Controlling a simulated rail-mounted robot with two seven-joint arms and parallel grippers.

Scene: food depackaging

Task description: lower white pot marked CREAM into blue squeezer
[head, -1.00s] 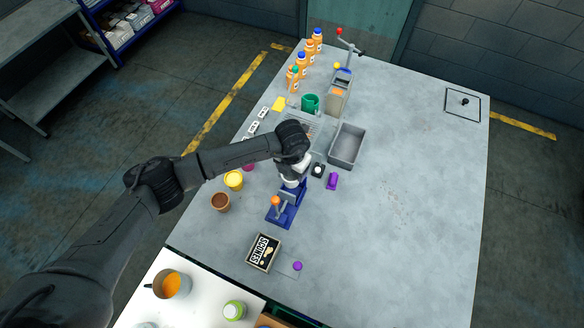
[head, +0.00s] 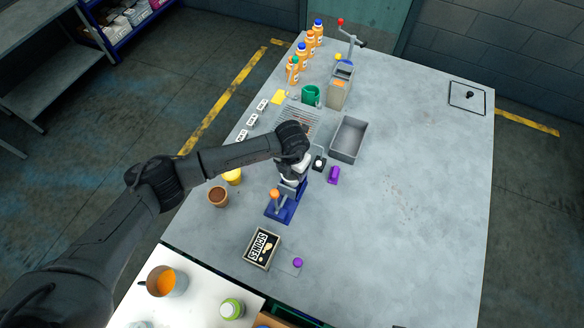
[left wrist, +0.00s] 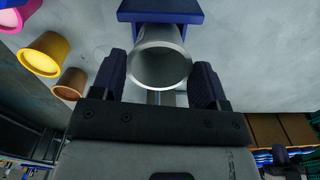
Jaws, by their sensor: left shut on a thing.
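My left gripper (left wrist: 160,82) is shut on the white pot (left wrist: 160,66), which sits between its two dark fingers in the left wrist view. The pot looks pale grey there, with its round end facing the camera; no CREAM marking is legible. In the head view my left gripper (head: 291,175) is right over the far end of the blue squeezer (head: 281,209), and hand and wrist mostly hide the pot. The squeezer has an orange-tipped lever. Its blue body (left wrist: 160,11) also shows just beyond the pot in the left wrist view. I cannot tell whether they touch. My right gripper is not in view.
A brown pot (head: 218,197) and a yellow pot (head: 232,176) stand left of the squeezer. A grey bin (head: 349,139), a purple object (head: 334,175) and a small black device (head: 318,163) are right and behind.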

